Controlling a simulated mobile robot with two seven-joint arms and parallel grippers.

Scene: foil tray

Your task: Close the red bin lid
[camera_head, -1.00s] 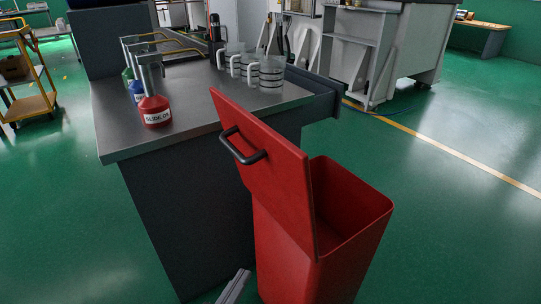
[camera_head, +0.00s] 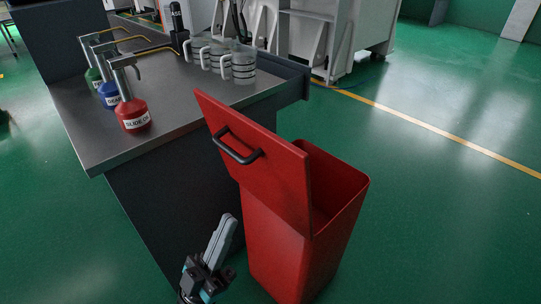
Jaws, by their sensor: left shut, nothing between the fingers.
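The red bin (camera_head: 288,239) stands on the green floor beside the workbench. Its red lid (camera_head: 275,178) is open, tilted up on the bin's left side, with a black handle (camera_head: 238,152) on its outer face. The bin's opening shows to the right of the lid. My left gripper (camera_head: 226,222) is at the bottom of the view, left of the bin and below the lid's handle. Its fingers are together and empty, apart from the lid. My right gripper is not in view.
A dark workbench with a metal top (camera_head: 90,136) stands left of the bin. It holds a red oil can (camera_head: 134,113), a blue one (camera_head: 109,95), a green one (camera_head: 93,75) and several clear measuring jugs (camera_head: 243,66). The floor right of the bin is clear.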

